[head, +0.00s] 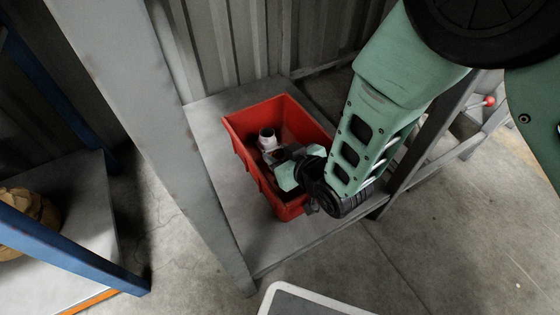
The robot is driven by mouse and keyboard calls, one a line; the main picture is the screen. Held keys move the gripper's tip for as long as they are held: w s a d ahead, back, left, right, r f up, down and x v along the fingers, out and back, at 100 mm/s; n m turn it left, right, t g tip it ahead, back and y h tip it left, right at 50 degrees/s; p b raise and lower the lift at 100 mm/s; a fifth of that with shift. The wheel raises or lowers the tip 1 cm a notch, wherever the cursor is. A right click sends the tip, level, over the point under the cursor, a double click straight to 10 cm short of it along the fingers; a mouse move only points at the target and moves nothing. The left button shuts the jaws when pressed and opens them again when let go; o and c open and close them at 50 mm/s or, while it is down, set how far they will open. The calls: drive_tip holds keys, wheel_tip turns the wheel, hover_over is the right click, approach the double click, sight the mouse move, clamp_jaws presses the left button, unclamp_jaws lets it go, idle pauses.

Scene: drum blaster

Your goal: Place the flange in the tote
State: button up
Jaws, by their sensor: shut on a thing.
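The red tote (241,152) stands on a grey platform in the middle of the head view. My gripper (274,160) reaches over the tote from the right and is shut. A pale pipe-like piece with a dark round opening, which looks like the flange (267,140), shows at the gripper's far end. It appears within the tote's rim. I cannot tell whether it touches the tote's floor. The fingertips and the near part of the tote's inside are partly hidden by my arm.
The grey platform (222,190) has bare room left of the tote. A grey post (165,130) rises close on the left. A blue frame (70,245) and a brown lumpy object (30,215) are at far left. A corrugated wall (235,45) stands behind.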

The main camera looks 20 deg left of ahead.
drive_tip(key=shift+f, duration=0.35)
drive_tip(key=shift+f+b, duration=0.3)
drive_tip(key=shift+f, duration=0.4)
drive_tip(key=o, duration=1.3)
drive_tip(key=shift+s+d+f, duration=0.1)
drive_tip(key=shift+f, duration=0.1)
drive_tip(key=shift+c, duration=0.2)
drive_tip(key=shift+r, duration=0.4)
drive_tip(key=r+p+v, duration=0.1)
drive_tip(key=p+v, duration=0.5)
drive_tip(key=v, duration=0.6)
